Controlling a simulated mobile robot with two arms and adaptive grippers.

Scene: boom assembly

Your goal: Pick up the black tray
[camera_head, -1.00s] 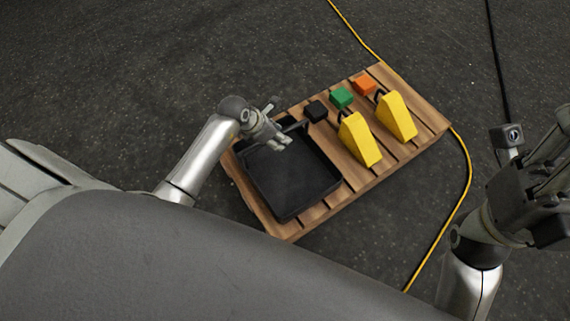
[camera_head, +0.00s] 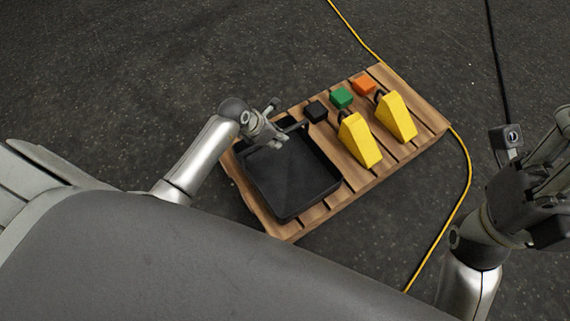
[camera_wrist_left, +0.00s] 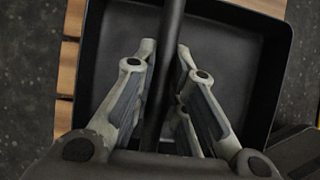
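The black tray (camera_head: 290,184) lies flat on the left part of a wooden pallet (camera_head: 372,172). Its thin black handle bar arches over it. My left gripper (camera_head: 280,138) is above the tray's far side, at the handle. The tray floor (camera_wrist_left: 222,50) shows below the fingers. My right gripper (camera_head: 545,165) is at the right edge, away from the pallet; its fingertips are not clear.
On the pallet right of the tray stand two yellow wedge-shaped pieces (camera_head: 360,140) (camera_head: 397,117). Behind them are a black block (camera_head: 315,111), a green block (camera_head: 341,97) and an orange block (camera_head: 364,85). A yellow cable (camera_head: 468,180) runs on the dark floor beside the pallet.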

